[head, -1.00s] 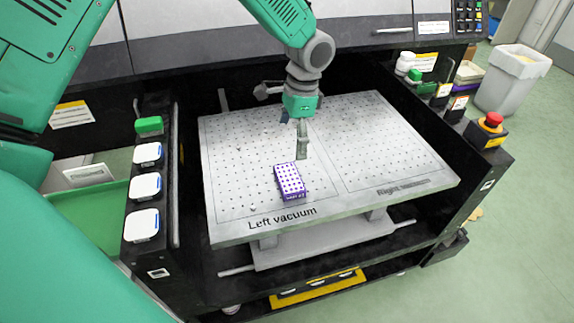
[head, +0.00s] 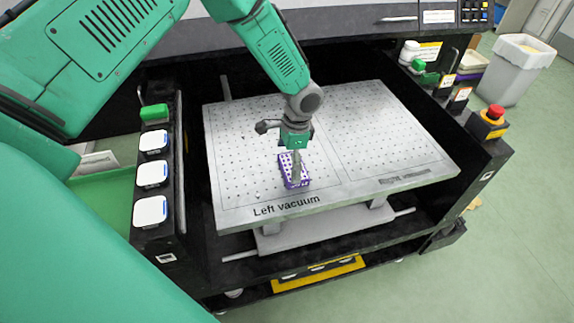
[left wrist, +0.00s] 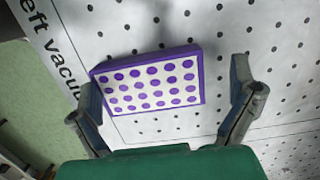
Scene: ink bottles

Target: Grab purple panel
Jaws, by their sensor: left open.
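The purple panel (head: 286,172) is a small purple block with a white top covered in purple dots. It lies on the left part of the perforated metal plate, near the "Left vacuum" label. My left gripper (head: 296,172) is over the panel and hides part of it in the head view. In the left wrist view, the panel (left wrist: 150,82) lies between the two spread fingers of my left gripper (left wrist: 165,115). The left finger is close to the panel's edge and the right finger stands apart from it. I cannot tell if the left finger touches. My right gripper is not in view.
The perforated plate (head: 385,130) is otherwise bare, with free room on its right half. White-topped blocks (head: 151,175) line the black frame at left. A red emergency button (head: 494,112) stands at right. A pale bin (head: 512,72) is beyond the frame.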

